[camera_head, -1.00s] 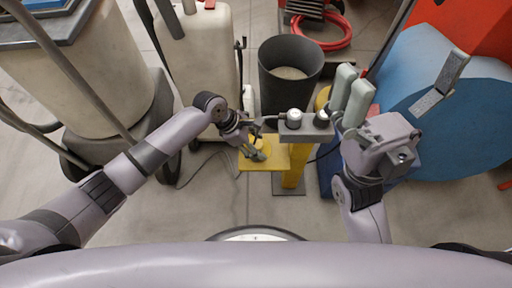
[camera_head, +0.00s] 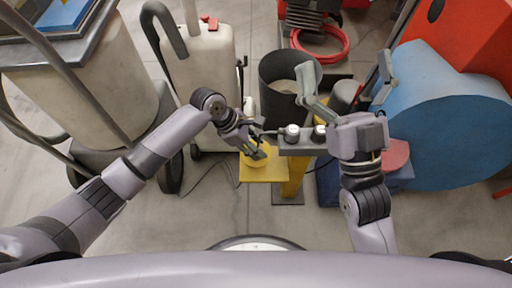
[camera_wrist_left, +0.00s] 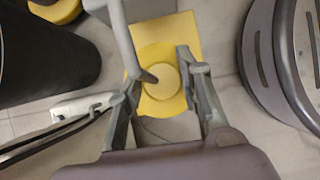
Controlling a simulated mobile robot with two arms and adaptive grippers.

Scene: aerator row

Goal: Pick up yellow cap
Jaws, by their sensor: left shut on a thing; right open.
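The yellow cap (camera_wrist_left: 161,80) is a round disc with a raised middle, seen between the fingers in the left wrist view. In the head view the cap (camera_head: 256,160) is partly hidden by my left gripper (camera_head: 254,150). My left gripper (camera_wrist_left: 160,88) is shut on the cap, with one finger on each side. The cap is over a square yellow plate (camera_wrist_left: 184,33); I cannot tell whether they touch. My right gripper (camera_head: 345,74) is open and empty, with its fingers spread wide beyond the grey bar.
A grey bar (camera_head: 305,150) with two white-topped knobs sits on a yellow post (camera_head: 293,182), close to both grippers. Behind it stands a dark bin (camera_head: 280,80). A blue drum (camera_head: 455,125) is at right and a white tank (camera_head: 207,60) at left. The front floor is clear.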

